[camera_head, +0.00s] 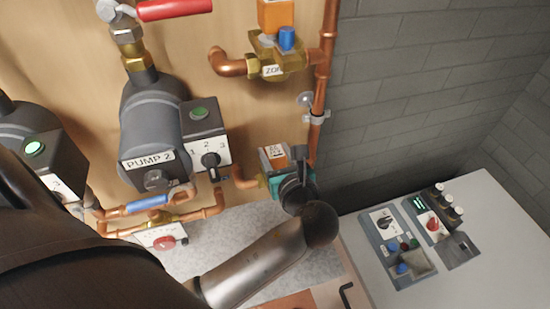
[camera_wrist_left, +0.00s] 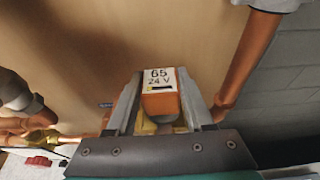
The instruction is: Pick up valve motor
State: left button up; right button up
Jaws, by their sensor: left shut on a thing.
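The valve motor (camera_head: 272,157) is a small orange box with a white label, low on the copper piping beside the vertical pipe in the head view. In the left wrist view the valve motor (camera_wrist_left: 160,103) shows its label "65 24 V" and sits between the two fingers. My left gripper (camera_head: 298,170) is shut on it, with fingers at both sides; the gripper also shows in the left wrist view (camera_wrist_left: 161,90). Part of the motor and the valve beneath it are hidden by the gripper. My right gripper is not in view.
A second orange motor (camera_head: 275,15) sits on a brass valve (camera_head: 285,65) above. Pump 2 (camera_head: 150,125) and a vertical copper pipe (camera_head: 321,85) stand close by. A grey brick wall (camera_head: 420,90) is at the right, with control boxes (camera_head: 395,245) on a pale surface.

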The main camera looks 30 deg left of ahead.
pick_arm(q)
grip_shut()
